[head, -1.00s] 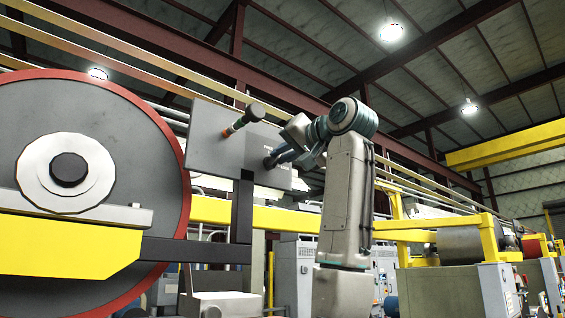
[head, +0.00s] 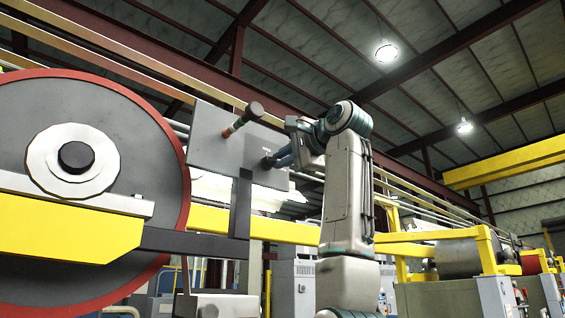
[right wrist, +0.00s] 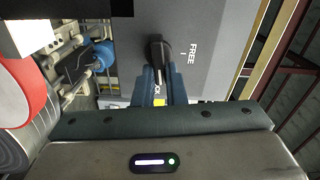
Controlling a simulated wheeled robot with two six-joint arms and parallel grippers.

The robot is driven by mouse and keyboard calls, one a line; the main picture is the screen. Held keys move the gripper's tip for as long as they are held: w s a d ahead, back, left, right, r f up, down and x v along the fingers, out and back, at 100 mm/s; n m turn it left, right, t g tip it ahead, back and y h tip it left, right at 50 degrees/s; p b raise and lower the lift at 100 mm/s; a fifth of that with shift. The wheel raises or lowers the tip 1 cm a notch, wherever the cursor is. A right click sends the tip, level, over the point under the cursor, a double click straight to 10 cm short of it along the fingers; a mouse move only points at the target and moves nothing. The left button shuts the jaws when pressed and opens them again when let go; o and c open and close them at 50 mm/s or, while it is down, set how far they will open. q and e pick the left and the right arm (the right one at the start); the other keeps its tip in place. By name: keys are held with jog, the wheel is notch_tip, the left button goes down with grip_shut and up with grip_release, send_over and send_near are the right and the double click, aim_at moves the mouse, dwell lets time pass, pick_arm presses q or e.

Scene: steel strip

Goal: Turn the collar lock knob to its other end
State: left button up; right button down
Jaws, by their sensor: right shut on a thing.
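The black collar lock knob (right wrist: 158,50) sticks out from a grey panel (right wrist: 215,75) in the right wrist view. The word FREE and a short tick stand on the panel to its right. The letters "OK" of another label show just below the knob, partly hidden. My right gripper (right wrist: 159,84) is shut on the knob, with a blue finger on either side. In the head view the panel (head: 205,135) stands right of the big disc, and my right gripper (head: 279,159) meets its right part. The knob is mostly hidden there. My left gripper is not in view.
A dark-topped handle with coloured bands (head: 240,121) sticks out of the panel left of my right gripper. A large red-rimmed grey disc (head: 145,170) fills the left side. A dark bracket (head: 240,210) stands below the panel.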

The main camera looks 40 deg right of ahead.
jog(key=shift+f+m, duration=0.15)
jog(key=shift+m, duration=0.45)
jog(key=shift+m+b, duration=0.3)
jog(key=c, duration=1.5)
grip_release()
jog(key=s+b, duration=0.1)
jog(key=s, duration=0.2)
jog(key=s+b, duration=0.2)
jog(key=s, duration=0.2)
jog(key=s+d+b, duration=0.1)
jog(key=s, duration=0.3)
jog(key=shift+b, duration=0.4)
